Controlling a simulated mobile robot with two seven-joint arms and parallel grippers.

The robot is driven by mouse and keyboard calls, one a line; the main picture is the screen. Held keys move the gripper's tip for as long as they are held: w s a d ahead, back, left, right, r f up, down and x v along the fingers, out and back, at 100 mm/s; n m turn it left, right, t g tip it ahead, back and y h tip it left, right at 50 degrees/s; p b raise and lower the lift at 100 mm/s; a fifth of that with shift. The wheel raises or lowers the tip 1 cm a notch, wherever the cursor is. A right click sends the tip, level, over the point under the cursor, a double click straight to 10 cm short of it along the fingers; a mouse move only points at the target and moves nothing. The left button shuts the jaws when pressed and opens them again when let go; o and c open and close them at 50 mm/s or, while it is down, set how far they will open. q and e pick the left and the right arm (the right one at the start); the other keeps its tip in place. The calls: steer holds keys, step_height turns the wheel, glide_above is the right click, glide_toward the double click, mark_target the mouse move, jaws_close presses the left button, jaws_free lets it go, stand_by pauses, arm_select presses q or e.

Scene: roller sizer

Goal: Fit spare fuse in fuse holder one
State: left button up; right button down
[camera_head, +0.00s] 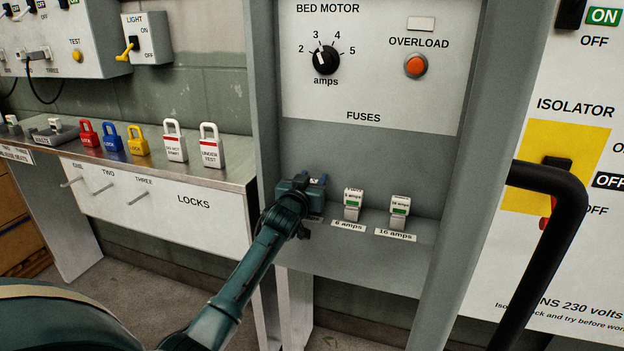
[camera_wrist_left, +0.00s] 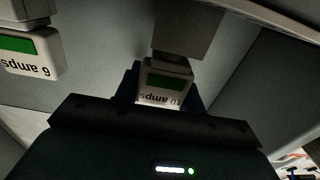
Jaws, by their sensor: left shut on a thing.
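My left gripper (camera_head: 316,181) is at the left end of the fuse shelf, below the FUSES panel. It is shut on a white fuse with a green window marked 10 amps, which shows between the fingers in the left wrist view (camera_wrist_left: 167,82). A grey block (camera_wrist_left: 187,30) adjoins this fuse there; I cannot tell whether the fuse is still seated on it. To its right in the head view stand the 6 amps fuse (camera_head: 352,203) and the 16 amps fuse (camera_head: 399,210). I cannot make out fuse holder one. My right gripper is not in view.
The fuse shelf (camera_head: 420,228) sits in a grey frame with an upright (camera_head: 470,190) on its right. A steel ledge (camera_head: 235,172) at left carries red, blue, yellow and white padlocks. The isolator panel (camera_head: 575,110) is at far right.

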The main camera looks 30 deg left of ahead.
arm_select(q)
steer(key=shift+f, duration=0.4)
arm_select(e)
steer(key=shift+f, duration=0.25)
arm_select(q)
steer(key=o, duration=1)
steer(key=shift+r, duration=0.1)
steer(key=shift+o, duration=0.2)
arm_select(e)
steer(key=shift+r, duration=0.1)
arm_select(q)
steer(key=v, duration=0.2)
steer(key=shift+s+d, duration=0.1)
steer(key=shift+s, duration=0.3)
steer(key=p+v, duration=0.1)
steer(key=v, duration=0.9)
steer(key=shift+s, duration=0.25)
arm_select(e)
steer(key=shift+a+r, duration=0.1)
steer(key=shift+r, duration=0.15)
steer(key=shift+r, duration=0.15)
